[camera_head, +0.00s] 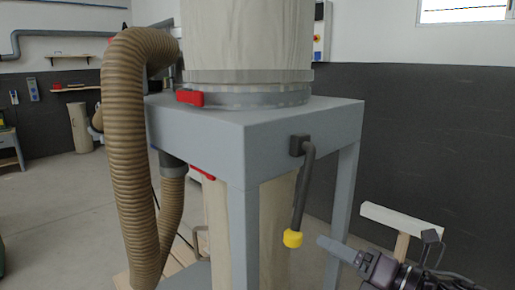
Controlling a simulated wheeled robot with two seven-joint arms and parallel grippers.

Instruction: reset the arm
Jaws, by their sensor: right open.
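My right gripper (345,252) shows at the lower right, with its dark wrist coming in from the bottom right corner. It is open and I see nothing held in it. Its grey fingertip points left, toward the yellow end of a dark lever (305,185) on the machine's front. A small gap shows between them in the picture. My left gripper is not in view.
A grey-framed machine (200,125) with a ribbed tan hose (122,150) fills the middle. A pale wooden T-shaped piece (400,220) stands behind my right gripper. Open floor (60,210) lies to the left; a dark-panelled wall (440,130) is behind.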

